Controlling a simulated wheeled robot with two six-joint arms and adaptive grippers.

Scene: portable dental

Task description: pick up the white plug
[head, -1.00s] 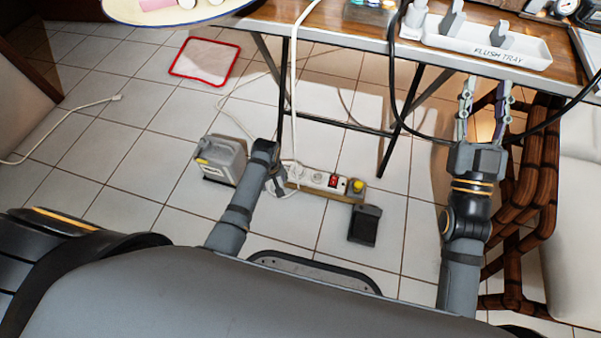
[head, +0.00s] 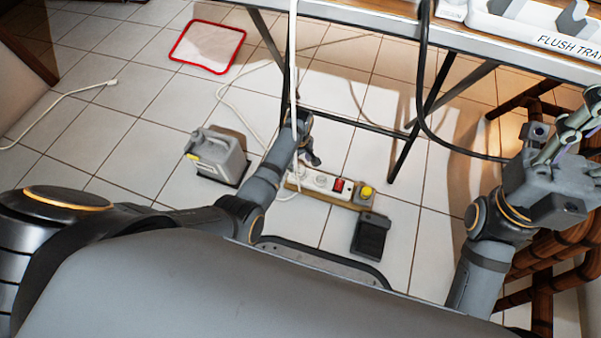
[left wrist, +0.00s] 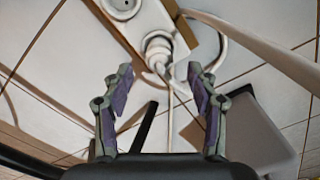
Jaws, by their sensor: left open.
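A white plug (left wrist: 158,50) sits in the end socket of the white power strip (head: 322,182), with its cord running off it. In the left wrist view the plug is ahead of my left gripper (left wrist: 160,85), between the lines of its two fingers. The fingers are open, apart from the plug, with nothing between them. In the head view my left gripper (head: 310,152) is over the left end of the strip and mostly hides the plug. My right gripper (head: 578,130) is at the right edge, away from the strip; its finger gap is unclear. Another white cord end (head: 112,83) lies on the floor at left.
A grey box (head: 218,155) stands left of my left gripper. A black pedal-like block (head: 371,237) and a yellow knob (head: 366,192) are near the strip's right end. Table legs (head: 418,125) and hanging cords stand behind. A red-edged mat (head: 208,46) lies farther back.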

